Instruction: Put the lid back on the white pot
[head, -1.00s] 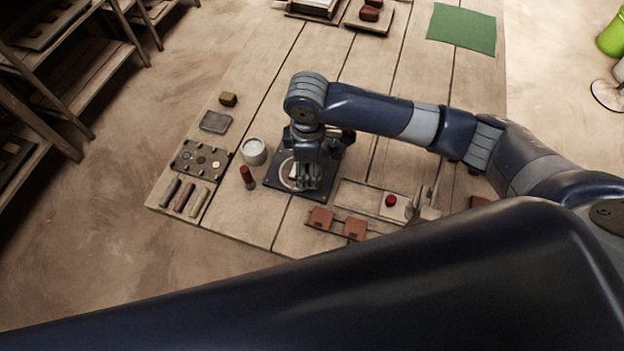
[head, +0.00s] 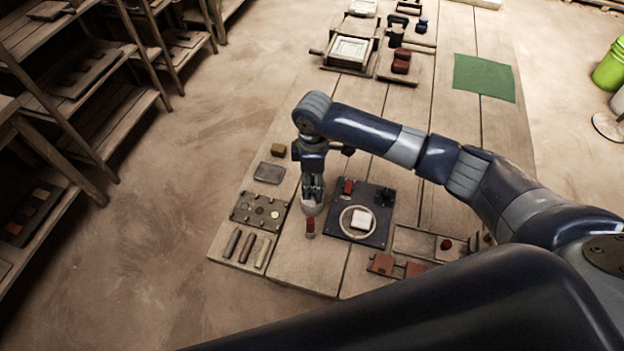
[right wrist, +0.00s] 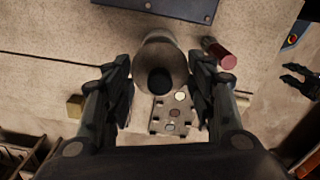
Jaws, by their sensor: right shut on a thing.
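The small white pot (head: 312,208) stands on the planks, left of the dark press plate, mostly hidden under my right gripper (head: 312,190). In the right wrist view, a pale round body (right wrist: 161,50) with a dark round knob (right wrist: 160,80) sits between the two fingers. I take the knob to be the lid's, with my right gripper shut on it. Whether the lid is fully seated on the rim cannot be told. My left gripper (right wrist: 290,76) shows at the right edge of the right wrist view, empty, its fingers apart.
A red cylinder (head: 310,228) stands close in front of the pot. The dark plate (head: 377,232) with a white tile (head: 362,219) is on its right. A tray of discs (head: 243,205) and several clay bars lie left.

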